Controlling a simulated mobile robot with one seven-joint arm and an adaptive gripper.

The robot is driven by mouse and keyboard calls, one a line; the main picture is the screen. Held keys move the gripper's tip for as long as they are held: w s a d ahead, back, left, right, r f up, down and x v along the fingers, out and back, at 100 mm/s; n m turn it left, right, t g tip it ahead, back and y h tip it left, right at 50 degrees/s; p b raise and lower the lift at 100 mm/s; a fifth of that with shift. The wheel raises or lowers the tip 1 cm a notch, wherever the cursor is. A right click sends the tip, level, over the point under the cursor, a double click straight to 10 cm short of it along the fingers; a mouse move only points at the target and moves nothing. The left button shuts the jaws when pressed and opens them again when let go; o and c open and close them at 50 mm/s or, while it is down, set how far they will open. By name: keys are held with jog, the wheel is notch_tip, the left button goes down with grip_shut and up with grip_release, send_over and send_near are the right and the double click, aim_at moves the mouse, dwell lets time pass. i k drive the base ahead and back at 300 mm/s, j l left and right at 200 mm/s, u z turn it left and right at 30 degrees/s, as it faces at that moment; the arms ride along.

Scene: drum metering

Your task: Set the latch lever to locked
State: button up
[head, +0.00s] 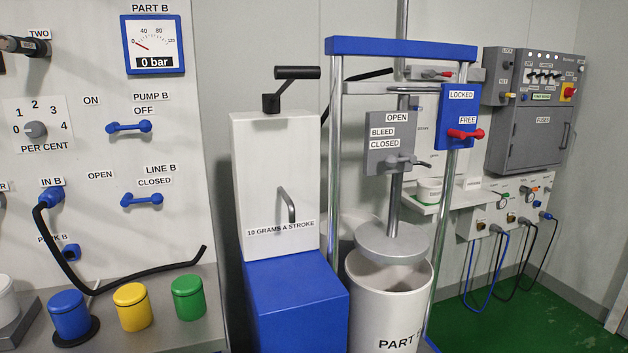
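The latch lever (465,134) is a red handle on a blue plate (459,102) fixed to the right post of the drum press frame.
A grey bleed valve plate (389,143) with a grey lever hangs left of the latch plate. Below it, a round follower plate (392,243) hangs over an open white drum (390,300). A white and blue pump unit (277,190) stands left. Green floor (530,300) shows at right.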

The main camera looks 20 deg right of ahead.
aim_at(478, 135)
jog(key=z, duration=1.25)
jog(key=i+l+u, duration=0.1)
jog(key=i+l, duration=0.25)
jog(key=i, duration=0.2)
